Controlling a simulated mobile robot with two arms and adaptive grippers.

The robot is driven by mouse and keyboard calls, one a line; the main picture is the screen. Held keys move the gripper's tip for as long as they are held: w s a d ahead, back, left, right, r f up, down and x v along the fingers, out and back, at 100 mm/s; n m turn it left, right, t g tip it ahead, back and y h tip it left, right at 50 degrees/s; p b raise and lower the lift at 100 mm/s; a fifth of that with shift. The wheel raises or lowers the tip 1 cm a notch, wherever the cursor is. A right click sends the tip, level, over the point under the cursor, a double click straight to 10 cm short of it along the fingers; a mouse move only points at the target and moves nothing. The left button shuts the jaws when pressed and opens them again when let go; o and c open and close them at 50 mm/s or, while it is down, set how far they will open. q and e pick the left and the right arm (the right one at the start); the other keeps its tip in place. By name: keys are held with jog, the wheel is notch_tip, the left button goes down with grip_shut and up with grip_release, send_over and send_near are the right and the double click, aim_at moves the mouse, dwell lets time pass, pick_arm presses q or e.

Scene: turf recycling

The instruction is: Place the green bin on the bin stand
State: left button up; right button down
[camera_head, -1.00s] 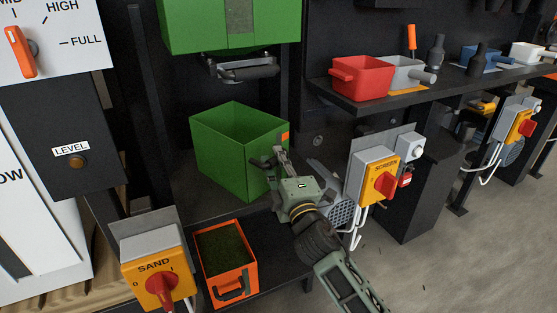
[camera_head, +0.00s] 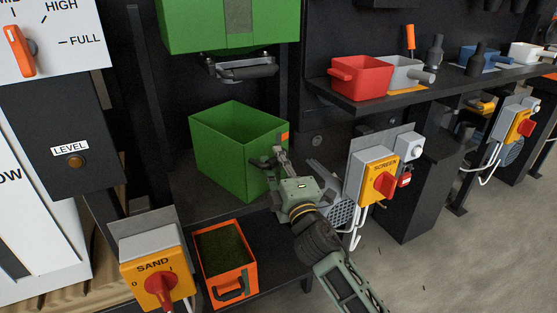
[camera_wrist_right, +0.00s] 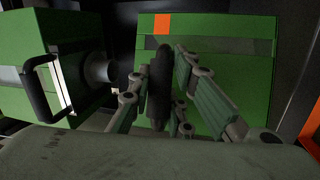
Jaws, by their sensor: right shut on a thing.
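The green bin (camera_head: 222,158) is open-topped and looks empty in the head view, with an orange patch near its right corner. It is upright above a dark ledge (camera_head: 185,202); I cannot tell whether it touches the ledge or whether this is the bin stand. My right gripper (camera_head: 274,160) is at the bin's right side. In the right wrist view, my right gripper's fingers (camera_wrist_right: 157,85) are on either side of a dark upright handle, in front of the bin's green face (camera_wrist_right: 235,75). My left gripper is not in view.
An orange bin (camera_head: 248,271) with dark contents sits below the green bin. A green box (camera_head: 190,22) hangs above with a metal bar (camera_head: 243,70) under it. The SAND switch (camera_head: 155,270) is lower left; the SCREEN switch (camera_head: 375,180) is right of my gripper. A shelf holds a red bin (camera_head: 365,80).

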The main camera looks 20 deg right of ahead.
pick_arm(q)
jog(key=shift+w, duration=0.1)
pick_arm(e)
jog(key=shift+a+f, duration=0.1)
jog(key=shift+f, duration=0.55)
jog(key=c, duration=1.6)
grip_release()
jog(key=shift+w, duration=0.15)
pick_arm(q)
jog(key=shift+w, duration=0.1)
pick_arm(e)
jog(key=shift+o, duration=0.3)
jog(key=shift+r, duration=0.1)
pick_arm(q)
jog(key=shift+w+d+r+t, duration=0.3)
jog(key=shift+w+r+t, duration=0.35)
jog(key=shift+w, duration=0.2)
pick_arm(e)
jog(key=v, duration=0.8)
